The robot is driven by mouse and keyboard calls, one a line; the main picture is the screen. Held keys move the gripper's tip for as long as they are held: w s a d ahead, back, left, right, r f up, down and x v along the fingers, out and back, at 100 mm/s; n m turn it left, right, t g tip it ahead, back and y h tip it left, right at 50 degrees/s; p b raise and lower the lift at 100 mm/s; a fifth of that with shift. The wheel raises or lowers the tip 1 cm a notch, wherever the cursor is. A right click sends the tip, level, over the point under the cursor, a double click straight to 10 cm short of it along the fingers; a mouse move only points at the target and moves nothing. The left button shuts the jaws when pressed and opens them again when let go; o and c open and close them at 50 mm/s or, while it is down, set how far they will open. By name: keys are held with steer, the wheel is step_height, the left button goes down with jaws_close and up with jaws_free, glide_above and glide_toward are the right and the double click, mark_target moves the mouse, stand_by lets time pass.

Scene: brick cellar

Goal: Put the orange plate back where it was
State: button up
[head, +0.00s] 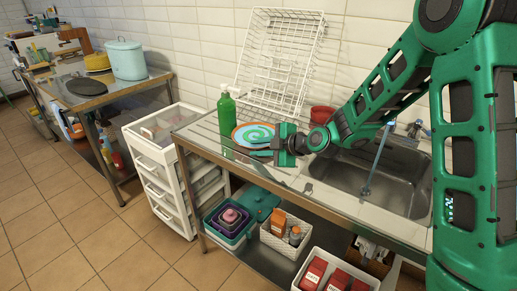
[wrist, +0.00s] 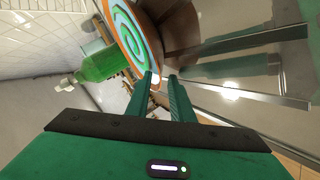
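The orange plate (head: 252,134), with a teal and white swirl, is at the left part of the steel counter, beside the green bottle. It also shows in the wrist view (wrist: 124,38), with its rim at my fingertips. My gripper (head: 264,152) reaches in from the right, over the counter. In the wrist view my two fingers (wrist: 161,78) stand a small gap apart, and they appear closed on the plate's near rim. The exact contact is small and partly hidden. I cannot tell whether the plate touches the counter below it.
A green bottle (head: 226,112) stands just left of the plate. A white wire rack (head: 279,55) stands behind it, and a red pot (head: 322,115) is to the right. The sink (head: 372,178) is right of my gripper. A white drawer cart (head: 165,180) stands left of the counter.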

steer(key=shift+r, duration=0.1)
steer(key=v, duration=1.2)
